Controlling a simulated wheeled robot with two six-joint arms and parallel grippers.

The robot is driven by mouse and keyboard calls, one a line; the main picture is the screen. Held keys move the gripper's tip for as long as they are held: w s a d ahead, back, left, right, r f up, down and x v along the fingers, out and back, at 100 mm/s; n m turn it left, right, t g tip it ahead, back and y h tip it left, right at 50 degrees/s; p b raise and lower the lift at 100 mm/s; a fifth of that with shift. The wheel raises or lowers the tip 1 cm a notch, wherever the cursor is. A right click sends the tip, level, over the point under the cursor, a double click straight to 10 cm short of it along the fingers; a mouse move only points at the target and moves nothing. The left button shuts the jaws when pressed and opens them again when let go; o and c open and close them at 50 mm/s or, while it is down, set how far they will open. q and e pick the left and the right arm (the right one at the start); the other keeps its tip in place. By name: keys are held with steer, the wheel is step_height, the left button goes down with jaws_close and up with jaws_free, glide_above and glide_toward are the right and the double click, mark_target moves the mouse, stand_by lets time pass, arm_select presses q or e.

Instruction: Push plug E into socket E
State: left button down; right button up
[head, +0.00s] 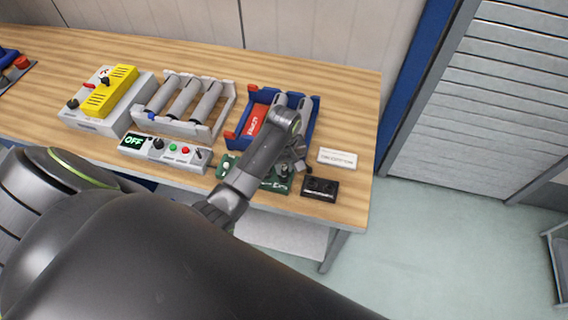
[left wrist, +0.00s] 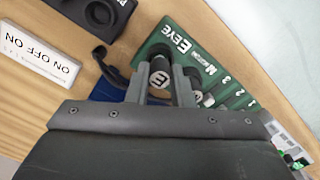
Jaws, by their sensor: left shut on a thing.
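A black cable (left wrist: 112,66) curves beside the left finger. The plug is over the edge of a green board (left wrist: 208,46) with white lettering and the numbers 1, 2 and 3. Socket E is hidden behind the plug and fingers, and I cannot tell whether the plug is seated. In the head view my left gripper (head: 297,160) is over the green board (head: 228,166), partly covered by my own arm. My right gripper is not in view.
A black block (head: 320,188) and a white label card (head: 337,157) lie right of the board. Behind it stands a blue crate (head: 312,108). Left are a control box reading OFF (head: 165,152), a grey roller rack (head: 228,95) and a yellow-topped unit (head: 110,90).

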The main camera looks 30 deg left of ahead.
arm_select(q)
steer(key=shift+f, duration=0.65)
stand_by(0.4)
steer(key=c, duration=1.2)
jaws_free()
